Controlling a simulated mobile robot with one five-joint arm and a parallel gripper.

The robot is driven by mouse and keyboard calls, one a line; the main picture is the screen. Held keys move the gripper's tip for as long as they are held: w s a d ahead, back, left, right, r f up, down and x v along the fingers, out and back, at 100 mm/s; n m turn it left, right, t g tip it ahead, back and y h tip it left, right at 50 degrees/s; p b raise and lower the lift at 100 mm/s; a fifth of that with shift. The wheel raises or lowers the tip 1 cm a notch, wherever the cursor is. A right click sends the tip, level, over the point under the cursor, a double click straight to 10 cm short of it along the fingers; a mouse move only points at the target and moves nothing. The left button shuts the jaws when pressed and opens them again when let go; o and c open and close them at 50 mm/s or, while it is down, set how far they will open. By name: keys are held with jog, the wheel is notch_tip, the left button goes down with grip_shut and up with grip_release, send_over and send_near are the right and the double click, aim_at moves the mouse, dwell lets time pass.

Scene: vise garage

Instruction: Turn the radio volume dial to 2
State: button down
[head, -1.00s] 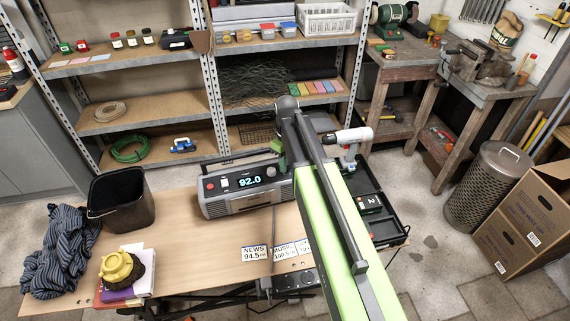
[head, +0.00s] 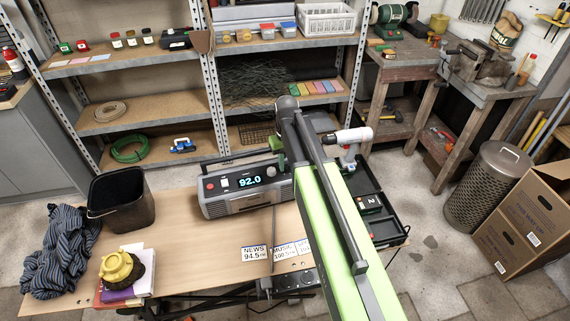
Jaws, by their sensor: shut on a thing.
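The radio (head: 228,204) stands on the wooden workbench, its front facing me. Its display (head: 249,181) reads 92.0 in blue. A red button (head: 210,186) is left of the display and a small round knob (head: 271,171) is right of it. My gripper (head: 280,158) reaches down at the radio's top right and is shut on a part of the radio there, apparently the volume dial. My arm hides most of the fingertips and the dial's marks, so its setting cannot be read.
A white drill (head: 347,136) stands in a black tray (head: 385,226) right of my arm. Station cards (head: 254,253) lie in front of the radio. A black bucket (head: 121,200), striped cloth (head: 60,250) and yellow object (head: 119,267) are on the left. The bench's left middle is clear.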

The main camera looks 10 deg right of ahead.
aim_at(287, 166)
jog(key=m, duration=0.4)
jog(key=shift+d+m, duration=0.1)
jog(key=shift+m, duration=0.2)
dwell(0.3)
jog(key=c, duration=1.2)
grip_release()
jog(key=shift+c, duration=0.2)
jog(key=shift+r, duration=0.1)
notch_tip(287, 166, up, 17)
jog(key=p, duration=1.7)
